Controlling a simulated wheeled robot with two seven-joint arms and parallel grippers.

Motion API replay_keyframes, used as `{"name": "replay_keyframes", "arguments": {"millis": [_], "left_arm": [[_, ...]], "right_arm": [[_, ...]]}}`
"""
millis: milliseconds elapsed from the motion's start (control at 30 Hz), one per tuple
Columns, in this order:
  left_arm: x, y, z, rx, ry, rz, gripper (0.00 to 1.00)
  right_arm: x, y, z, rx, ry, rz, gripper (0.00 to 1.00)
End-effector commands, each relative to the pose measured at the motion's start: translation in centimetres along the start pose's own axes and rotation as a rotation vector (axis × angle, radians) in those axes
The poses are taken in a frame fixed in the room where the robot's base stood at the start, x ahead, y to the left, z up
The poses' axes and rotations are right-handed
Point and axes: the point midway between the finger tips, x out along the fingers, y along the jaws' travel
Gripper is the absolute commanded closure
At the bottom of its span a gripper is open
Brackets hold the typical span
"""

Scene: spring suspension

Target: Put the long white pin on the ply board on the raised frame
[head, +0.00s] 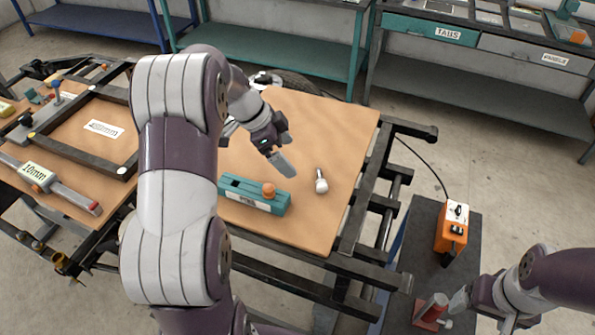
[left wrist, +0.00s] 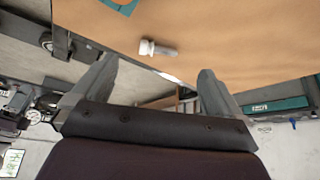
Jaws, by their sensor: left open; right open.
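A white pin (head: 321,181) with a thicker head lies on the bare right part of the ply board (head: 335,125). The board rests on a dark metal frame (head: 375,185). The pin also shows in the left wrist view (left wrist: 157,48), beyond the fingertips and just above the gap between them. My left gripper (head: 284,165) is open and empty, above the board to the left of the pin and apart from it. My right gripper (head: 460,298) is at the lower right, beside a red and white object (head: 432,311); its fingers show only small.
A teal block (head: 235,193) with an orange knob (head: 268,189) stands on the board left of the pin. A black square frame (head: 75,130) and a 10mm gauge (head: 45,180) lie on the left. An orange control box (head: 454,228) stands on a dark stand.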

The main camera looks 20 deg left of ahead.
Motion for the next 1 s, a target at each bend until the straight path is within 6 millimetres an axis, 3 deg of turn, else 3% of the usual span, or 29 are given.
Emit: {"name": "replay_keyframes", "arguments": {"millis": [100,267,367,500,600,700,800,1000], "left_arm": [[-2.4,0.0,-0.3,-0.002,0.0,0.002,0.0],[-2.3,1.4,-0.5,-0.069,-0.04,0.014,0.0],[-1.1,5.3,-0.9,-0.262,-0.153,0.015,0.0],[0.1,12.2,-0.8,-0.586,-0.315,-0.088,0.0],[0.4,16.1,-0.3,-0.765,-0.355,-0.189,0.0],[0.6,18.7,0.3,-0.884,-0.354,-0.26,0.0],[0.7,20.0,0.7,-0.948,-0.345,-0.294,0.0],[0.7,20.3,0.8,-0.969,-0.343,-0.303,0.0]], "right_arm": [[-1.8,0.0,-0.2,0.0,0.001,0.0,0.16],[-2.1,0.0,-0.3,0.0,0.001,0.0,0.16],[-2.0,0.0,-0.2,0.0,0.0,0.0,0.16],[-1.9,0.0,-0.2,0.0,0.0,0.0,0.16],[-1.9,0.0,-0.2,0.0,0.0,0.0,0.16],[-1.9,0.0,-0.2,0.0,0.0,0.0,0.16],[-1.9,0.0,-0.2,0.0,0.0,0.0,0.16],[-1.9,0.0,-0.2,0.0,0.0,0.0,0.16]]}}
